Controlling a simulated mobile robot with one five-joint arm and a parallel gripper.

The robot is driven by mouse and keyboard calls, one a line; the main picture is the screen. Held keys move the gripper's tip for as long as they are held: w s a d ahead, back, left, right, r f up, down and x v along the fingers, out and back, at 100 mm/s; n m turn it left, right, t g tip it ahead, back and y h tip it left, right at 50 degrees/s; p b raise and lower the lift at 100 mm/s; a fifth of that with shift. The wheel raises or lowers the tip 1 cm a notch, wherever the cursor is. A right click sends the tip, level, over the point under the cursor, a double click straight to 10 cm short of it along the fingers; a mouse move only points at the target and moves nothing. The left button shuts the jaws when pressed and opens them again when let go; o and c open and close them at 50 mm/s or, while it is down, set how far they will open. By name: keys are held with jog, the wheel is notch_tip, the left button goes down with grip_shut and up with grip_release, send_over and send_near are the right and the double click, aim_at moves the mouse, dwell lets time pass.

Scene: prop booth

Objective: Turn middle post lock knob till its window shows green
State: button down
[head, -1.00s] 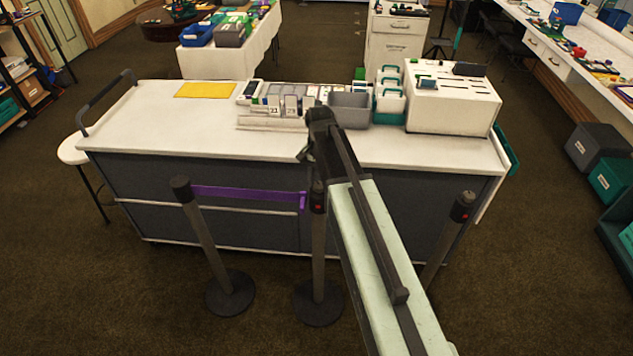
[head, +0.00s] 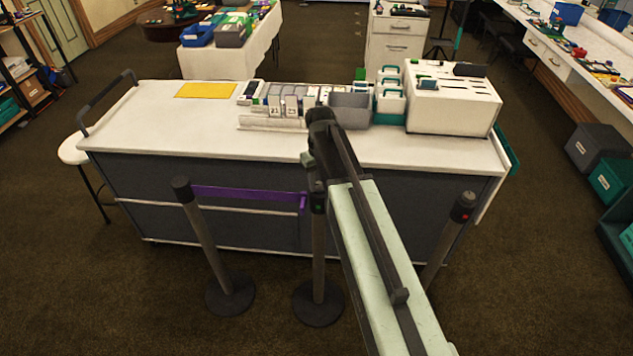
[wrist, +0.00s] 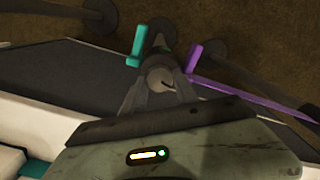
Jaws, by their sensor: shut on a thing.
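The middle post (head: 319,250) stands upright in front of the counter on a round dark base. Its window (head: 318,204) shows green in the head view. In the wrist view my gripper (wrist: 161,72) is shut on the grey round lock knob (wrist: 160,78) at the post's top, one finger on each side. In the head view my arm hides the knob. A purple belt (head: 245,195) runs from the left post (head: 205,245) to the middle post. The right post (head: 446,245) has a red window (head: 461,216).
The white-topped counter (head: 140,120) stands close behind the posts, with a grey bin (head: 349,110) and a white slotted box (head: 452,105) on it. A teal piece (wrist: 137,45) sticks up left of the knob in the wrist view. Open carpet lies in front.

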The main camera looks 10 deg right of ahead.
aim_at(319, 184)
jog(key=shift+w+n, duration=0.15)
jog(key=shift+n, duration=0.85)
jog(key=c, duration=0.9)
grip_release()
jog(key=shift+w+f, duration=0.1)
notch_tip(319, 184, up, 8)
jog(key=p, duration=0.8)
